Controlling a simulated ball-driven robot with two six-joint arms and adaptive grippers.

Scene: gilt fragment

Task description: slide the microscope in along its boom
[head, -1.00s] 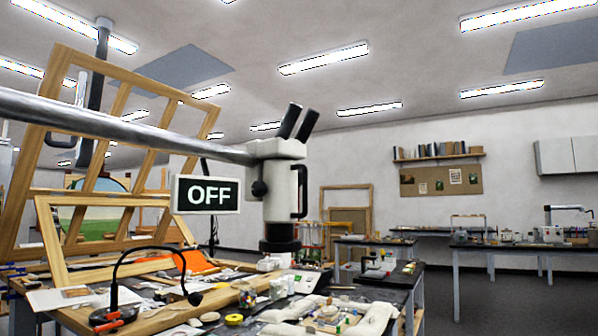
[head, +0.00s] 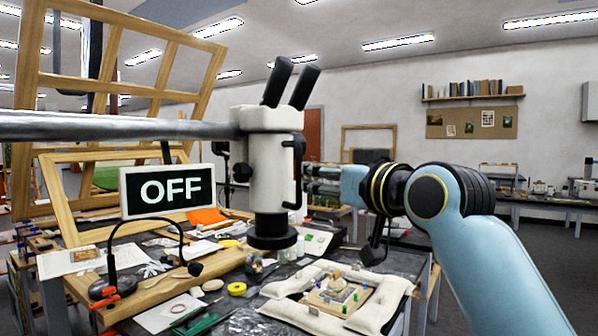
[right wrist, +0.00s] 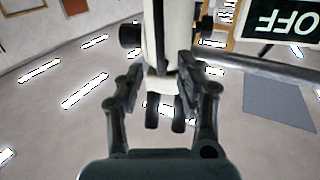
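The white microscope (head: 268,170) hangs upright at the end of a grey metal boom (head: 110,127) that comes in from the left. It has black twin eyepieces (head: 290,83), a black lens end (head: 272,232) and a dark handle on its right side (head: 298,172). My right gripper (head: 312,180) reaches in from the right at handle height. In the right wrist view the scene is upside down, and the open fingers (right wrist: 162,72) stand either side of the microscope's handle side (right wrist: 158,45). I cannot tell whether they touch it. My left gripper is not in view.
An OFF sign (head: 167,190) hangs below the boom. Under the lens, white cushions (head: 310,318) surround a small gilt fragment (head: 340,293) on the crowded bench. A black gooseneck lamp (head: 112,262) stands left, before wooden frames (head: 60,190). Open floor (head: 545,275) lies at right.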

